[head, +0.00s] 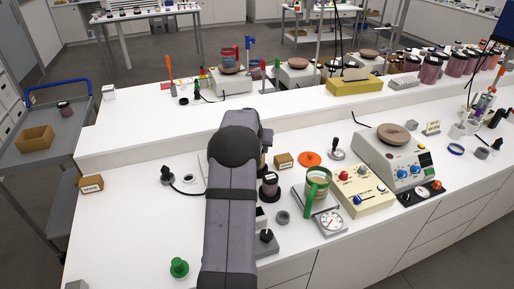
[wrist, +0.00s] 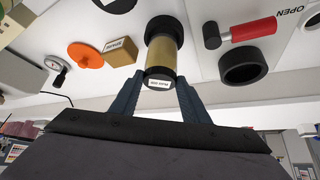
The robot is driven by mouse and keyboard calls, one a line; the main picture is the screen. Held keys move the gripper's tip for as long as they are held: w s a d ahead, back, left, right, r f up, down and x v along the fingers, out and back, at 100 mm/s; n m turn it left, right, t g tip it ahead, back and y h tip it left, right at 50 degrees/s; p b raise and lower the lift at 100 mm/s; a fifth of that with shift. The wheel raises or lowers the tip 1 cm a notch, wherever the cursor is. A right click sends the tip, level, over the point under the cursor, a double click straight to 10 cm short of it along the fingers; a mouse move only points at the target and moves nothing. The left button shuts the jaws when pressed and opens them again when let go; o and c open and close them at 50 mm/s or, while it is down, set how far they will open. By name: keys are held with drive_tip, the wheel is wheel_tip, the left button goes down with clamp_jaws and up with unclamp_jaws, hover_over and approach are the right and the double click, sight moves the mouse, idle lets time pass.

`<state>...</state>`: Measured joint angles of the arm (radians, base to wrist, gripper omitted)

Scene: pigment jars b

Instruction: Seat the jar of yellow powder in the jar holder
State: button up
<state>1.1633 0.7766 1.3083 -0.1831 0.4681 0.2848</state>
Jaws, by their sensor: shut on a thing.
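The jar of yellow powder (wrist: 163,54) is between the two fingers of my gripper (wrist: 158,98) in the wrist view. Its body is mustard yellow, with a black band and a white label at the near end. A wider black part (wrist: 163,27) surrounds its far end; I cannot tell whether this is the jar's own base or a holder. A black round open cup (wrist: 243,67) beside the jar may be the jar holder. My gripper is shut on the jar. My arm hides the gripper and most of this area in the head view.
An orange disc (wrist: 86,54) and a small brown box (wrist: 121,51) are left of the jar in the wrist view. A red-handled tool (wrist: 245,31) lies by the cup.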

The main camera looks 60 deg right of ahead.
drive_tip(key=shift+f+b, duration=1.25)
drive_tip(key=shift+f, duration=0.3)
drive_tip(key=o, duration=1.5)
drive_tip(key=shift+r, duration=0.1)
drive_tip(key=shift+b+v, duration=1.45)
drive_tip(key=shift+v, duration=2.15)
